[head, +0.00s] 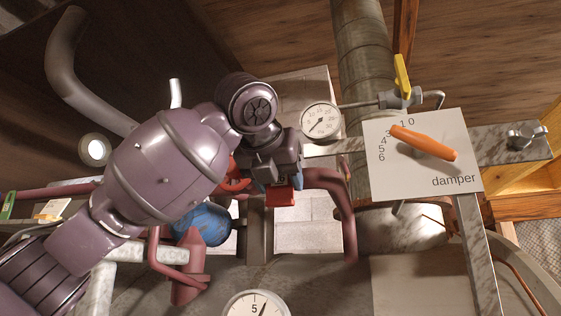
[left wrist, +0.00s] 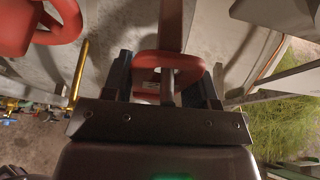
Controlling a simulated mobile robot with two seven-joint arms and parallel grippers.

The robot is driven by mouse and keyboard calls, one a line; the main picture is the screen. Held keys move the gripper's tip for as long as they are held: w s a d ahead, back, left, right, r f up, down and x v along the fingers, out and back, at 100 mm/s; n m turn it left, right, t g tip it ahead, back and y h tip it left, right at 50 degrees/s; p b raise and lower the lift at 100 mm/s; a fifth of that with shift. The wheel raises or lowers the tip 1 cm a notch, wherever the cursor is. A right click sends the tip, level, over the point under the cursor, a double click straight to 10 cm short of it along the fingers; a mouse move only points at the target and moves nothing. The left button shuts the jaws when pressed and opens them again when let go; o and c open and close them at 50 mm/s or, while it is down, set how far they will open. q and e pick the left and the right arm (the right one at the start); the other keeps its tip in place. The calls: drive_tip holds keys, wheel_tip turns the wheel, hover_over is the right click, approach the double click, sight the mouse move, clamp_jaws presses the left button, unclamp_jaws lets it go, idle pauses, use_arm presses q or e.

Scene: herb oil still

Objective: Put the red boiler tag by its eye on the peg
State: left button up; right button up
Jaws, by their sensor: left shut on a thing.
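In the head view my left gripper (head: 272,184) hangs in front of the pipework, and the red boiler tag (head: 281,196) shows at its fingertips. In the left wrist view my left gripper (left wrist: 168,82) is shut on the red tag (left wrist: 170,60), whose looped eye shows between the dark fingers. A short grey rod (left wrist: 167,84), perhaps the peg, shows within the outline of the eye. I cannot tell whether it passes through the eye or lies behind it. My right gripper is in neither view.
A pressure gauge (head: 321,120) and a yellow valve lever (head: 402,75) are close to the right of my arm. The damper plate (head: 425,175) carries an orange handle (head: 423,143). A blue ball-like thing (head: 208,222) is below my forearm. Another red looped part (left wrist: 58,24) is at the wrist view's upper left.

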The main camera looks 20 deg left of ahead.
use_arm(q)
drive_tip(key=shift+f, duration=0.15)
drive_tip(key=o, duration=0.9)
drive_tip(key=shift+o, duration=0.2)
drive_tip(key=b+v, duration=0.1)
drive_tip(key=v, duration=1)
drive_tip(key=shift+b, duration=0.4)
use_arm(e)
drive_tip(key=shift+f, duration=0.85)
use_arm(q)
drive_tip(key=shift+f, duration=0.1)
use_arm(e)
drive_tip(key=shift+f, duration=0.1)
